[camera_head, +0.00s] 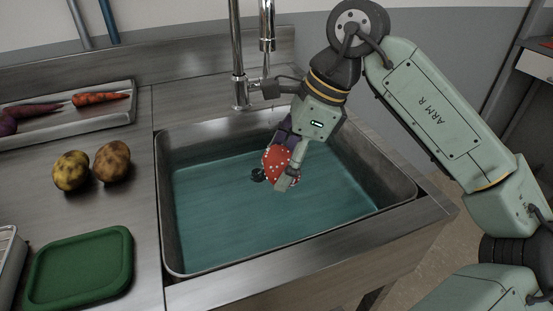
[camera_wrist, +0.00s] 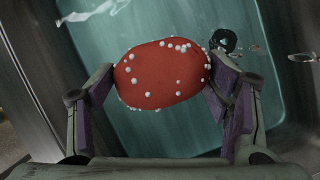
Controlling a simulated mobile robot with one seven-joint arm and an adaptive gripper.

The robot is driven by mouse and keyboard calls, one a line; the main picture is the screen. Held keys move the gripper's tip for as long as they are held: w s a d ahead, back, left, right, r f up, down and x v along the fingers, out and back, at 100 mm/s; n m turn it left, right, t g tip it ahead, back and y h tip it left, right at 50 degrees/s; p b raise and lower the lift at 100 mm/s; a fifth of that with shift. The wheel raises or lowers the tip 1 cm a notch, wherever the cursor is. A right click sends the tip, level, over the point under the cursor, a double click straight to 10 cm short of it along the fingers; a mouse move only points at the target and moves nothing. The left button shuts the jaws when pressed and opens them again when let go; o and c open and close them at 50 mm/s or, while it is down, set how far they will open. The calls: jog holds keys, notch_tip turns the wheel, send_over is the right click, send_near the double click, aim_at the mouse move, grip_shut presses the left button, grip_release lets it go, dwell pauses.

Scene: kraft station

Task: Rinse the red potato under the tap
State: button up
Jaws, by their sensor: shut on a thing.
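The red potato (camera_head: 273,162) is held by my gripper (camera_head: 284,163) over the steel sink basin (camera_head: 168,200). In the wrist view the red potato (camera_wrist: 160,76) sits between the two purple-padded fingers of my gripper (camera_wrist: 165,95), with white droplets or beads on its skin. The tap (camera_head: 238,55) is a tall chrome one at the back of the sink, with a hanging spout part (camera_head: 267,30). The potato is below and in front of the tap. I cannot tell whether water is running on it.
Two brown potatoes (camera_head: 71,171) (camera_head: 112,162) lie on the counter left of the sink. A metal tray (camera_head: 75,120) with carrots (camera_head: 102,98) and purple roots is at the back left. A green board or lid (camera_head: 80,268) lies at the front left.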

jog(key=s+a+b, duration=0.1)
jog(key=s, duration=0.5)
jog(key=shift+a+b, duration=0.3)
jog(key=shift+a, duration=0.05)
dwell(1.1)
jog(key=s+a+r+p, duration=0.1)
jog(key=s+r, duration=0.3)
jog(key=shift+s+a+p, duration=0.2)
jog(key=shift+s+p, duration=0.2)
jog(key=shift+s, duration=0.1)
dwell(0.7)
